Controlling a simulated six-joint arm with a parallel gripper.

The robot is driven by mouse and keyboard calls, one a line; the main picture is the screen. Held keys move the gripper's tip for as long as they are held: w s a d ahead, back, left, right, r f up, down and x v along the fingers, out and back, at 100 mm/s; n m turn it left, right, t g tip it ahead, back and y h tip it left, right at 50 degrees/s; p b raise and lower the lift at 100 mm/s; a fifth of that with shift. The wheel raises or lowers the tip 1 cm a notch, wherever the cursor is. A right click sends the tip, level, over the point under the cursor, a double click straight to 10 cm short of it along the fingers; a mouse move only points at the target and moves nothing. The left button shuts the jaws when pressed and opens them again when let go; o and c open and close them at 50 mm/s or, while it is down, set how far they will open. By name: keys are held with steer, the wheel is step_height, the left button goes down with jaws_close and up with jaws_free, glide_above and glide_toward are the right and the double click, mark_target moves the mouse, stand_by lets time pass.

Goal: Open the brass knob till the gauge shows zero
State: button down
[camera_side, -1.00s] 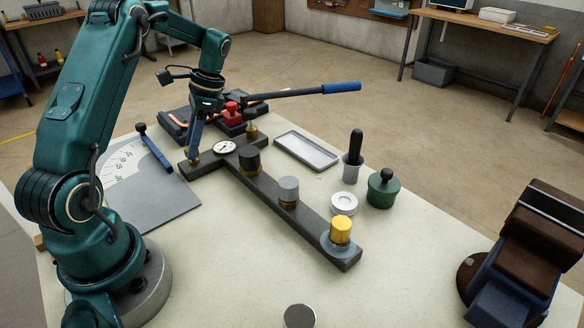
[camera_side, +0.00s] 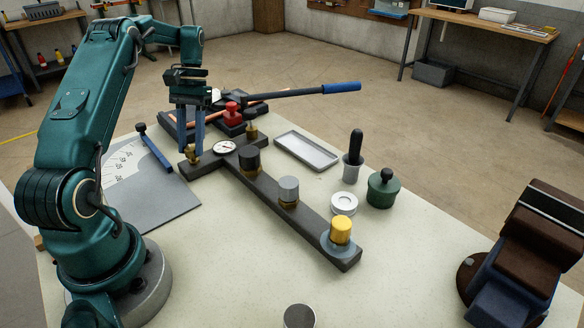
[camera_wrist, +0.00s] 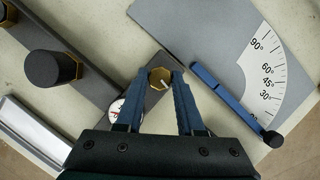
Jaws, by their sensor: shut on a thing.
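The brass knob (camera_wrist: 159,78) is a small hexagonal piece with a light mark on its top, near the end of the dark bar's cross arm (camera_side: 200,168). My gripper (camera_wrist: 160,78) is shut on it, with one blue finger on each side. In the side view the knob (camera_side: 192,156) shows low at the tips of my upright gripper (camera_side: 193,148). The round white gauge (camera_side: 224,147) sits on the bar just right of the knob. In the wrist view the gauge (camera_wrist: 118,108) is partly hidden by my left finger, and its reading is too small to tell.
Along the bar stand a black cap (camera_side: 249,158), a grey cap (camera_side: 288,189) and a yellow cap (camera_side: 340,229). A protractor board (camera_side: 150,190) with a blue arm lies to the left. A blue-handled lever (camera_side: 340,88) reaches out behind. A metal tray (camera_side: 306,151) lies right of the bar.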

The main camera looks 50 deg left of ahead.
mark_target(191, 147)
steer(key=shift+n+t+h, duration=0.4)
steer(key=shift+n+t, duration=0.1)
steer(key=shift+n, duration=1.1)
steer(key=c, duration=0.5)
jaws_free()
steer(key=shift+a+r, duration=0.1)
steer(key=shift+v, duration=1.85)
steer(key=shift+w+a+r, duration=0.1)
steer(key=shift+a+r, duration=0.1)
steer(key=shift+r, duration=0.35)
